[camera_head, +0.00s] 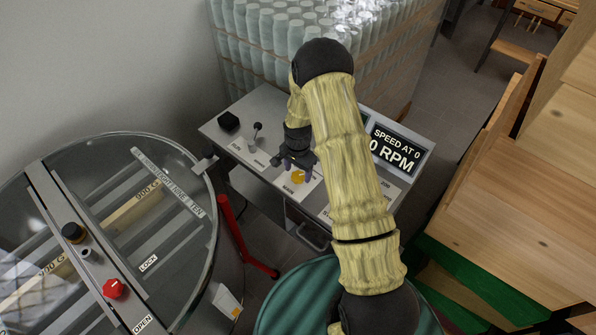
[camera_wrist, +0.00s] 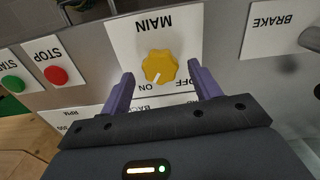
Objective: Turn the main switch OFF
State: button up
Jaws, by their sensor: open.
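The main switch is a yellow lobed knob (camera_wrist: 159,67) on a white plate marked MAIN, ON and OFF (camera_wrist: 150,28) in the wrist view. The white mark on the knob points toward ON. My gripper (camera_wrist: 159,84) is open, with one purple finger on each side of the knob. A gap shows between each finger and the knob. In the head view the yellow knob (camera_head: 298,177) shows at the front of the control desk, with my gripper (camera_head: 297,166) right over it. My arm hides part of the desk.
A red STOP button (camera_wrist: 56,75) and a green START button (camera_wrist: 12,85) lie left of the knob in the wrist view. A BRAKE plate (camera_wrist: 283,28) lies to the right. In the head view, a display (camera_head: 393,148) reads speed 0 RPM, and a round clear-lidded drum (camera_head: 185,160) stands left.

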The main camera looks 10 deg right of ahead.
jog(key=shift+f, duration=0.9)
jog(key=shift+c, duration=0.4)
jog(key=c, duration=0.9)
